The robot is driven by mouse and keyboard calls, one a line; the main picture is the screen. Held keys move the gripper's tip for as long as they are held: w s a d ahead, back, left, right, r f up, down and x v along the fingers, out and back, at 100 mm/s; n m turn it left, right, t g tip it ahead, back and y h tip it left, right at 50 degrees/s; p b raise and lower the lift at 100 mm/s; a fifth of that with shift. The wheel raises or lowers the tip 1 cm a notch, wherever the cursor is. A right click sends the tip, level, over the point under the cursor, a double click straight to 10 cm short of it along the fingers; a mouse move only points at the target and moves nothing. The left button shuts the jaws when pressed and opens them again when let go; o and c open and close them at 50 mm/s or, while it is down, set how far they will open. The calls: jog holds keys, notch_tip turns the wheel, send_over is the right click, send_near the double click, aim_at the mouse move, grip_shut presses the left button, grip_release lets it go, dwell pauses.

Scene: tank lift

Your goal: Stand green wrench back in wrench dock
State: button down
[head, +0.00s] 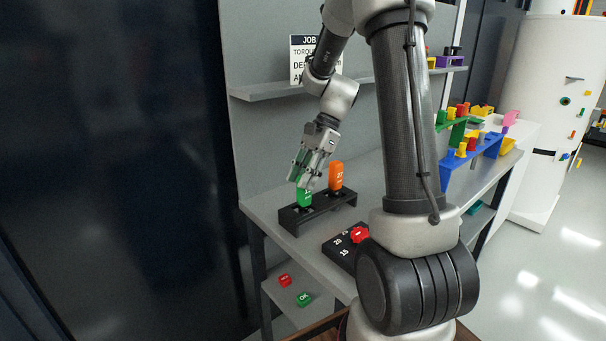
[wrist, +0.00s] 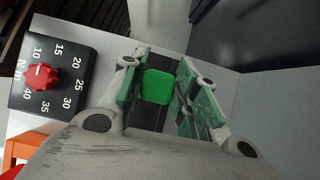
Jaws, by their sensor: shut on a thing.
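The green wrench (head: 304,198) is upright at the left position of the black wrench dock (head: 318,214) in the head view. My gripper (head: 311,178) is shut on its upper part from above. In the wrist view, the wrench's green end (wrist: 157,87) lies between the two fingers of my gripper (wrist: 158,90). The wrench's lower end is hidden, so I cannot tell how deep it sits in the dock. An orange wrench (head: 336,176) stands upright at the dock's right position.
A black torque block with a red knob (head: 359,234) lies on the bench in front of the dock; its number scale (wrist: 62,95) shows in the wrist view. A shelf (head: 290,90) with a sign is above.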

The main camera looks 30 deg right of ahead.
jog(key=shift+f, duration=0.9)
jog(key=c, duration=1)
grip_release()
jog(key=shift+f, duration=0.1)
jog(key=shift+r, duration=4.55)
